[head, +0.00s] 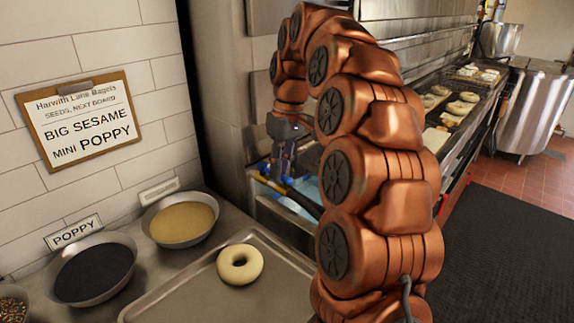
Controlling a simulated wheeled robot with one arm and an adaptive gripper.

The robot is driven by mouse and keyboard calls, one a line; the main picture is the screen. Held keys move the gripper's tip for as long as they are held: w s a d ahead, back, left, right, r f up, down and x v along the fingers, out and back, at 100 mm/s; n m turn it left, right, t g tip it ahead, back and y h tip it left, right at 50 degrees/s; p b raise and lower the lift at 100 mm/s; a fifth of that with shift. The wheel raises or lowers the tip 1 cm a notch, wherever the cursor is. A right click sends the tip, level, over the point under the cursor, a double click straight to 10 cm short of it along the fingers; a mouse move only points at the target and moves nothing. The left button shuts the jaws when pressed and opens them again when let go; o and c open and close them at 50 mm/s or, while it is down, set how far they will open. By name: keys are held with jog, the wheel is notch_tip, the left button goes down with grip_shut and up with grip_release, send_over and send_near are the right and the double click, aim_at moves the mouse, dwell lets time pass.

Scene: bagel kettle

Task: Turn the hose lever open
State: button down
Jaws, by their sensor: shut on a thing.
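My gripper (283,172) is in the middle of the head view, pointing down at the end of my copper-coloured arm. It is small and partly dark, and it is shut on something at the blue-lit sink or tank. This seems to be the hose lever, but its shape and angle are too small to make out. A black hose-like piece with a yellow part (285,190) runs from just below the fingers down to the right, behind my arm. I cannot tell whether water flows.
A steel tray (180,298) with one pale bagel (239,265) lies on the front counter. Bowls of poppy (95,270) and sesame seeds (181,221) stand left of it. A clipboard sign (80,118) hangs on the tiled wall. Bagels and boards (455,105) line the back right. Dark floor mat (500,235) is clear.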

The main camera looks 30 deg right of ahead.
jog(key=shift+d, duration=0.1)
dwell(0.4)
jog(key=c, duration=1.1)
grip_release()
